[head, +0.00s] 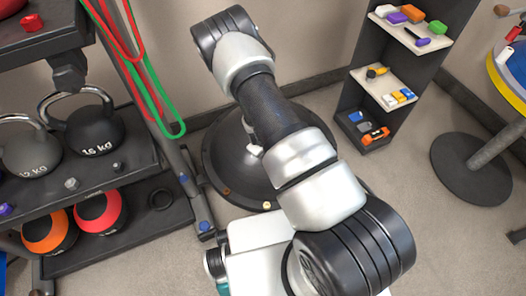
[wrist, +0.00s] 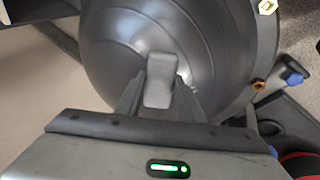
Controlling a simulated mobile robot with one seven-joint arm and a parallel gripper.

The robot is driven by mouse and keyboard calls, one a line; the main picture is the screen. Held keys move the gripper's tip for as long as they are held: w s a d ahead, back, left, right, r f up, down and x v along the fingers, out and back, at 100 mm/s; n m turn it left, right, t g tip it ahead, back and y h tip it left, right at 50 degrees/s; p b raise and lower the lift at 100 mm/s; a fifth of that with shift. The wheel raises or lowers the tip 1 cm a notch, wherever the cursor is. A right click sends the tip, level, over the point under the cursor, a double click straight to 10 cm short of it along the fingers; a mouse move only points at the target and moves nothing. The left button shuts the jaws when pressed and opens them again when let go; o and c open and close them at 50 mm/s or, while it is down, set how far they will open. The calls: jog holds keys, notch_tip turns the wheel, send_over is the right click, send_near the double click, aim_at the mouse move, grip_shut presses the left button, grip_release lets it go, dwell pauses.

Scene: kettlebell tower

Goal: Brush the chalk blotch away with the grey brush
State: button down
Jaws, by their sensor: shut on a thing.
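In the wrist view my gripper (wrist: 160,90) is shut on the grey brush (wrist: 158,82), a pale grey block with rounded edges. My gripper is not clearly visible there.
A dark rack with kettlebells (head: 92,128) stands at the left, with red and green bands (head: 160,110) hanging beside it. A shelf unit (head: 385,80) with small coloured items is at the back right. A round-based stand (head: 475,165) is at the far right.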

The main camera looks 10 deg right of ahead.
jog(key=s+a+f, duration=0.2)
jog(key=a, duration=0.2)
jog(key=shift+s+a+f, duration=0.15)
jog(key=shift+s+a, duration=0.25)
dwell(0.4)
jog(key=shift+w+d+r, duration=0.4)
jog(key=shift+w+d, duration=0.1)
jog(key=shift+d, duration=0.35)
jog(key=shift+w+d+r, duration=0.35)
jog(key=shift+w+d, duration=0.15)
jog(key=shift+d, duration=0.3)
jog(key=shift+w+d+r, duration=0.4)
jog(key=shift+w+d, duration=0.1)
jog(key=shift+d, duration=0.35)
jog(key=s+a+f, duration=0.2)
jog(key=s+a, duration=0.1)
jog(key=a, duration=0.2)
jog(key=shift+f, duration=0.15)
jog(key=shift+w+d+r, duration=0.4)
jog(key=shift+w+d, duration=0.1)
jog(key=shift+d, duration=0.35)
jog(key=shift+w+d+r, duration=0.35)
jog(key=shift+w+d, duration=0.15)
jog(key=shift+d, duration=0.3)
jog(key=shift+w+d+r, duration=0.4)
jog(key=shift+w+d, duration=0.1)
jog(key=shift+d, duration=0.35)
jog(key=shift+r, duration=0.1)
